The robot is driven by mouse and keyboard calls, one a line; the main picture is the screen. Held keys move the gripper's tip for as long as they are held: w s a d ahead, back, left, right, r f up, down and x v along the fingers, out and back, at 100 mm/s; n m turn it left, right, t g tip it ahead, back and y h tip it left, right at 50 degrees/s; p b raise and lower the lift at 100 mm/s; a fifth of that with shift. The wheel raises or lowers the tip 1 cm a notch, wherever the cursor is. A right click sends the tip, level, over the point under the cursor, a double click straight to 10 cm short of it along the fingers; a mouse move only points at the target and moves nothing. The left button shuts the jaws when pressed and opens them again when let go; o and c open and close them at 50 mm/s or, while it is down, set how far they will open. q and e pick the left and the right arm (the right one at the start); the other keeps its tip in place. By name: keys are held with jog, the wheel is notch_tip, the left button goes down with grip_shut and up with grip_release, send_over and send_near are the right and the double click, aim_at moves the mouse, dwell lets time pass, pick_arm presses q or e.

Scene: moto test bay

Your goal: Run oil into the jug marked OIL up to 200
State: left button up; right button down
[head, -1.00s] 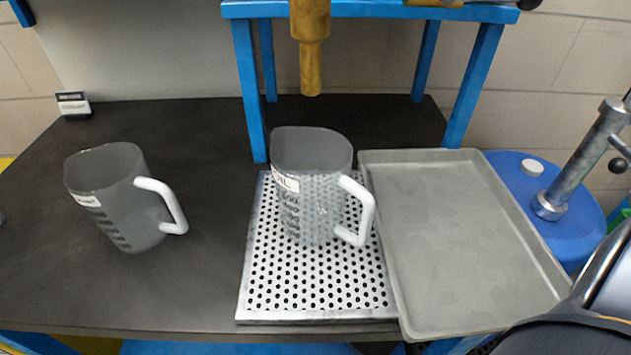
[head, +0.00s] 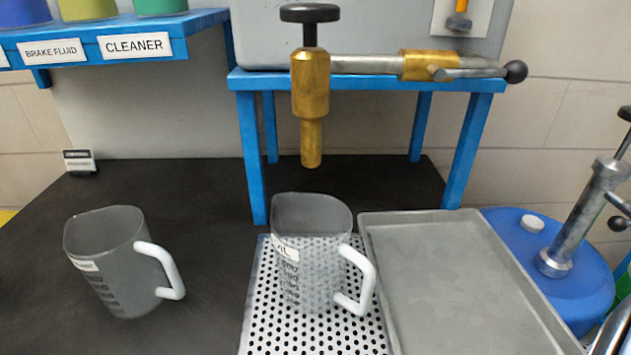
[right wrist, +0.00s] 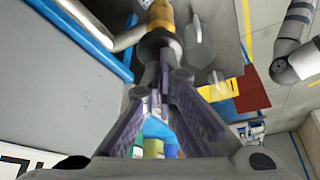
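The clear jug marked OIL (head: 312,225) stands upright on a perforated metal plate (head: 262,318), below the brass spout (head: 311,145). It looks empty; its scale is too small to read. A black handwheel (head: 310,13) tops the brass valve (head: 310,85). A lever with a black ball (head: 516,71) sits at the pipe's right. My right gripper (right wrist: 163,75) shows only in the right wrist view, its fingertips close together with nothing clearly between them. A dark round knob (right wrist: 158,46) and a brass part (right wrist: 160,14) lie just past the tips; contact is unclear. My left gripper is out of view.
A second clear jug (head: 108,250) stands at left on the dark bench (head: 200,230). An empty grey tray (head: 450,270) lies right of the plate. Blue stand legs (head: 250,160) flank the spout. A blue drum with a pump (head: 560,280) stands at right. A shelf (head: 120,48) hangs upper left.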

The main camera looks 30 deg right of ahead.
jog(key=shift+f, duration=0.8)
dwell(0.6)
dwell(3.4)
notch_tip(320, 180, up, 5)
jog(key=shift+r, duration=0.1)
dwell(1.1)
